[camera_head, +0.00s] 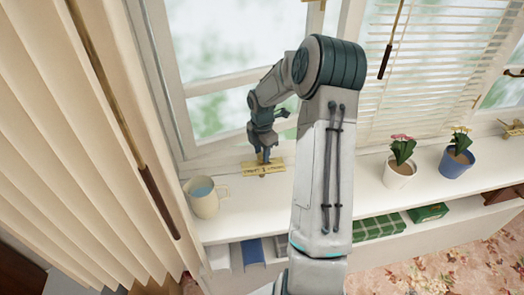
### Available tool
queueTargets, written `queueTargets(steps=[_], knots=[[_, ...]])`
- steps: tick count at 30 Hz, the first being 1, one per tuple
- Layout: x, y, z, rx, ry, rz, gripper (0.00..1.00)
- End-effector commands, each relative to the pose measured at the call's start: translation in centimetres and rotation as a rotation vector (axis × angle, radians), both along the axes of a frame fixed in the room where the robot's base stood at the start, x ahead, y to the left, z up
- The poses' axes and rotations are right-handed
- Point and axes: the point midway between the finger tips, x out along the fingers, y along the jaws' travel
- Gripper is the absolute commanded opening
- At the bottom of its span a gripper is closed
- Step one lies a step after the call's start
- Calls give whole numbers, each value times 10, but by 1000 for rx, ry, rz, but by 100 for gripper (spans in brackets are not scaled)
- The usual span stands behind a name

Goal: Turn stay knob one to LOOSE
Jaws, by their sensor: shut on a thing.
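The stay knob (262,172) sits at a brass plate (274,166) at the foot of the window, above the white sill. Lettering on the plate is too small to read. My gripper (264,156) reaches down to the plate from above and is shut on the knob, which it partly hides. The way the knob points cannot be told. Another brass fitting (512,128) shows at the far right of the window.
A cream jug (203,198) stands on the sill (250,205) just left of the plate. Two flower pots, one white (399,173) and one blue (455,162), stand further right. Pleated curtain (70,130) fills the left. Books lie on the shelf below.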

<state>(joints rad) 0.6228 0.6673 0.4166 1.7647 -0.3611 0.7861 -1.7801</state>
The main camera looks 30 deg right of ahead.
Motion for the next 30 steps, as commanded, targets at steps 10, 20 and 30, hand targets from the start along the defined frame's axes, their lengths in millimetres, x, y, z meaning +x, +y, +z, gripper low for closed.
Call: queueTargets(steps=[10, 20, 30], knots=[[1, 1, 2, -1, -4, 6, 9], [1, 0, 1, -1, -1, 4, 54], [1, 0, 39, -3, -6, 3, 54]])
